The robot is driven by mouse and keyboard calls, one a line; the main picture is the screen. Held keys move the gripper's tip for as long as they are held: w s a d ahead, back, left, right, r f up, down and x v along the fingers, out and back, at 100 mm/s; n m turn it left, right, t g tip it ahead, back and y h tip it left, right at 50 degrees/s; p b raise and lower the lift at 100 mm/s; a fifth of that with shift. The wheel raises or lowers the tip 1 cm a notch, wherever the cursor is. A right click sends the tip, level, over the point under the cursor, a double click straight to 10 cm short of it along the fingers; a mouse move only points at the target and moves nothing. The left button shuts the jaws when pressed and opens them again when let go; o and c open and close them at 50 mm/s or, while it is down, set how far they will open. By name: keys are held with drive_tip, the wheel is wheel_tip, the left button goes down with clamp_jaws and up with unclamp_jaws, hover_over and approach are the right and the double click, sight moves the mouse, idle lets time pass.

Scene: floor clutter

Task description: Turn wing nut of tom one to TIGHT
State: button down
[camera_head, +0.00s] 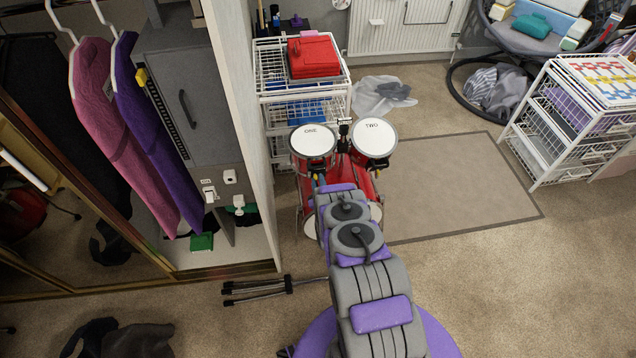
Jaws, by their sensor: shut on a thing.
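Tom one (313,140), a small drum with a white head marked ONE, sits on the left of the red drum set. Tom two (374,138), marked TWO, sits to its right. A dark mount (344,130) stands between them. My gripper (321,180) is just below tom one's near side, at the far end of my grey and purple arm. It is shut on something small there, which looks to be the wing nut. The wing nut and its TIGHT mark are too small and hidden to make out. My arm covers much of the red bass drum (362,172).
A white wire rack (303,90) with a red case stands behind the drums. A wall edge (247,110) and closet stand close on the left. A folded black stand (260,290) lies left of my arm. A flat mat (455,190) lies to the right.

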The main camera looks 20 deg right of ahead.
drive_tip(key=m, duration=0.3)
drive_tip(key=shift+s+d+f+m, duration=0.1)
drive_tip(key=shift+d+f+m, duration=0.05)
drive_tip(key=shift+m, duration=0.15)
idle(1.0)
drive_tip(key=c, duration=1.2)
unclamp_jaws()
drive_tip(key=shift+o, duration=0.2)
